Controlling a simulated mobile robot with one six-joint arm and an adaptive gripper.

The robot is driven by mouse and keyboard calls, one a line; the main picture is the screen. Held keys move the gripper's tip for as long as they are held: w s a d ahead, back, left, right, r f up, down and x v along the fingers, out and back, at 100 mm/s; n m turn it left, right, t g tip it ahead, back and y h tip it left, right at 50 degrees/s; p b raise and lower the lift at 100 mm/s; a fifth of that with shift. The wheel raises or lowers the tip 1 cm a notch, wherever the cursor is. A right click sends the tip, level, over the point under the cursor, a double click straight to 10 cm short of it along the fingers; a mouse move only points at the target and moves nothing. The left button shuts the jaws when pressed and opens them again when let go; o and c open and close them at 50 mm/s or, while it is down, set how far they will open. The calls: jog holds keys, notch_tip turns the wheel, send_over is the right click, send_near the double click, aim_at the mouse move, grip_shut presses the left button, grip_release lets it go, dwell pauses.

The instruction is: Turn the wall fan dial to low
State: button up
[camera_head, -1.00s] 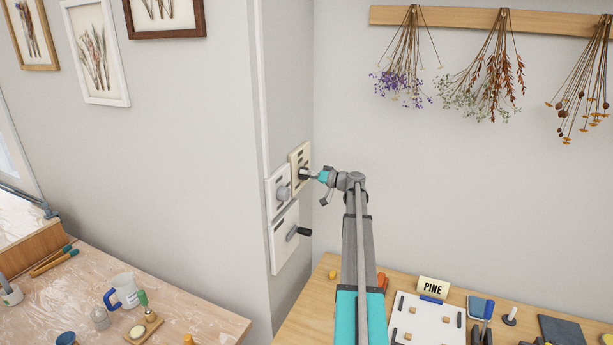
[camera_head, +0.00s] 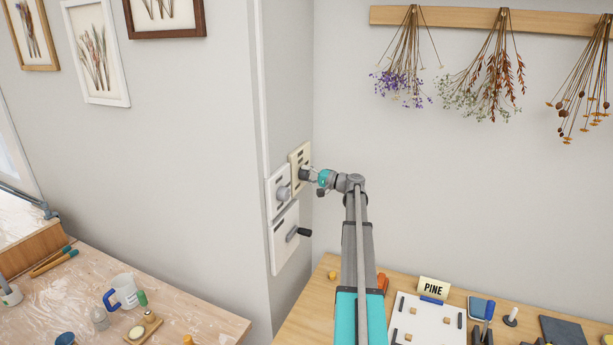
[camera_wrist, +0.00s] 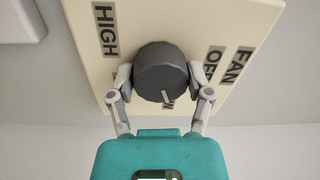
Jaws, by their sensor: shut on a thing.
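The fan dial (camera_wrist: 160,70) is a dark grey round knob on a cream plate (camera_wrist: 75,15) lettered FAN, with HIGH at the left and OFF at the right. A label below the dial is mostly hidden; only a W shows. The dial's light pointer mark (camera_wrist: 166,97) faces down toward that label. My gripper (camera_wrist: 161,80) is shut on the dial, one finger on each side. In the head view, the cream plate (camera_head: 295,158) is on the side wall, with my gripper (camera_head: 307,174) at its dial.
A white plate with a grey knob (camera_head: 283,193) sits just left of the fan plate. A white plate with a dark-handled lever (camera_head: 298,232) is below. Workbenches with tools stand beneath, including a PINE sign (camera_head: 433,288). Dried flowers (camera_head: 490,75) hang at right.

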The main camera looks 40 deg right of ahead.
dwell(0.4)
jog(key=o, duration=1.1)
jog(key=shift+w, duration=0.1)
jog(key=shift+o, duration=0.2)
jog(key=shift+n, duration=0.3)
